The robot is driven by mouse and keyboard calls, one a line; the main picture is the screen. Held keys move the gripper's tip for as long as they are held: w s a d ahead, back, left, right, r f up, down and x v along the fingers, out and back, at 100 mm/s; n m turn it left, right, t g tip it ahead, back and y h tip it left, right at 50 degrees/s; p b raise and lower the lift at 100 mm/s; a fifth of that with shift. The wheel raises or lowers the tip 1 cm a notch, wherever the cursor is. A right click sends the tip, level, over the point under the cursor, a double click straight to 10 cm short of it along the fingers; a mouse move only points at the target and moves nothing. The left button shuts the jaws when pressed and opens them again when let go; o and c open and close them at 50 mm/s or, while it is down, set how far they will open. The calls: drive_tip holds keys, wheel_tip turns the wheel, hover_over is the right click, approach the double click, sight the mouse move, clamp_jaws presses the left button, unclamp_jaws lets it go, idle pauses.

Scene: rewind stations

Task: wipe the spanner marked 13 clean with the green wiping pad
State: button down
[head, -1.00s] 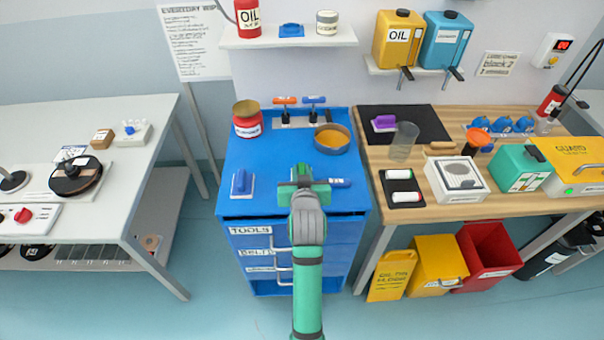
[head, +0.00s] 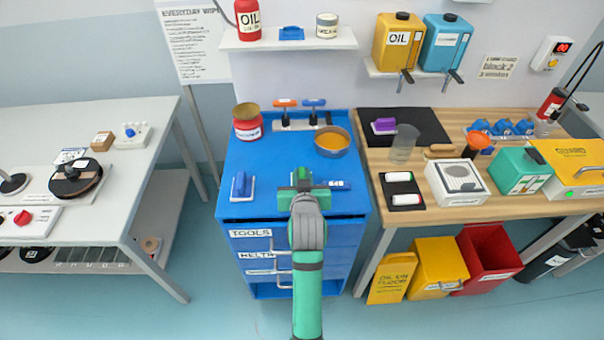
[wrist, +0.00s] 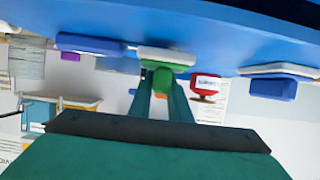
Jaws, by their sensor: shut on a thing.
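My gripper (head: 303,182) is shut on the green wiping pad (head: 318,200), above the front part of the blue cabinet top (head: 262,200). In the wrist view the pad's green handle (wrist: 161,78) is between my fingers and its pale face is close to the blue surface; I cannot tell whether it touches.
A blue pad (head: 241,186) lies at the left of the cabinet top. A red jar (head: 247,126), a rack with orange and blue handles (head: 300,122) and an amber-filled bowl (head: 332,142) stand at the back. The middle of the top is clear.

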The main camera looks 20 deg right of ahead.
drive_tip(key=shift+s+a+r, duration=0.15)
drive_tip(key=shift+s+a, duration=0.15)
drive_tip(key=shift+s, duration=0.5)
drive_tip(key=shift+w+d+f, duration=0.1)
drive_tip(key=shift+w+d, duration=0.15)
drive_tip(key=shift+w, duration=0.35)
drive_tip(key=shift+w+d+f, duration=0.15)
drive_tip(key=shift+w+d, duration=0.05)
drive_tip(key=shift+w, duration=0.45)
drive_tip(key=shift+w+d+f, duration=0.1)
drive_tip(key=shift+w+d, duration=0.15)
drive_tip(key=shift+w, duration=0.35)
drive_tip(key=shift+s+a, duration=0.25)
drive_tip(key=shift+s, duration=0.45)
drive_tip(key=shift+s+a, duration=0.1)
drive_tip(key=shift+s, duration=0.2)
drive_tip(key=shift+s, duration=0.15)
drive_tip(key=shift+s+a+r, duration=0.15)
drive_tip(key=shift+s+a, duration=0.2)
drive_tip(key=shift+s, duration=0.4)
drive_tip(key=shift+r, duration=3.65)
